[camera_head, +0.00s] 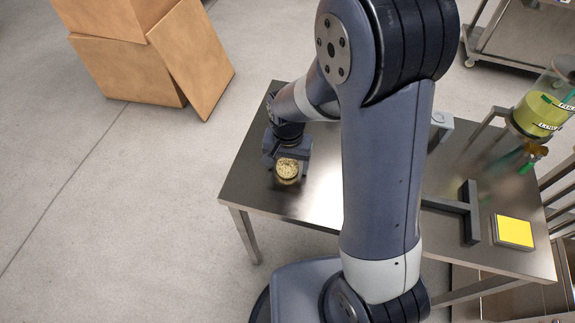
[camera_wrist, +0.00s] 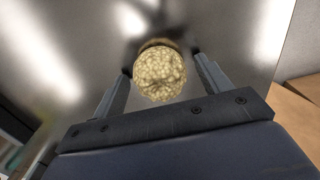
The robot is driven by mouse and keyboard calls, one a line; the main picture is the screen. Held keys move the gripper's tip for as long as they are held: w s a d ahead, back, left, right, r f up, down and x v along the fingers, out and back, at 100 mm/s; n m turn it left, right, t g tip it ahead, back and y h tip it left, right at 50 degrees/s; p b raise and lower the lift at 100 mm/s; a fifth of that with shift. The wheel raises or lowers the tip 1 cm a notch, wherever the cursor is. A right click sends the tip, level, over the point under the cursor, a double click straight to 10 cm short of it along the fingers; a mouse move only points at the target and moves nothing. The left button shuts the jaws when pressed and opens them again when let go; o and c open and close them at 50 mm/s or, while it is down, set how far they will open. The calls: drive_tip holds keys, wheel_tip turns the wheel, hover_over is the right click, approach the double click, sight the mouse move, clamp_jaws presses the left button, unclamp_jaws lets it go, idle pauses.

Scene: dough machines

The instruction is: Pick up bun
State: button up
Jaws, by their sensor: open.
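The bun (camera_head: 287,168) is round, pale yellow and bumpy on top, and it sits on the steel table (camera_head: 320,205) near its left end. In the wrist view the bun (camera_wrist: 159,76) lies between the tips of two fingers, with a brown edge at its far side. My gripper (camera_head: 287,160) is at the bun in the head view. In the wrist view my gripper (camera_wrist: 160,75) is open, one finger on each side of the bun. A narrow gap seems to show on each side; I cannot tell whether either finger touches it.
A yellow square pad (camera_head: 514,231) and a dark T-shaped bracket (camera_head: 468,212) are at the table's right end. A machine with a green-yellow container (camera_head: 540,113) stands at the far right. Cardboard boxes (camera_head: 140,60) are on the floor at the upper left. My arm hides the table's middle.

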drive_tip(key=shift+c, duration=0.4)
drive_tip(key=c, duration=1)
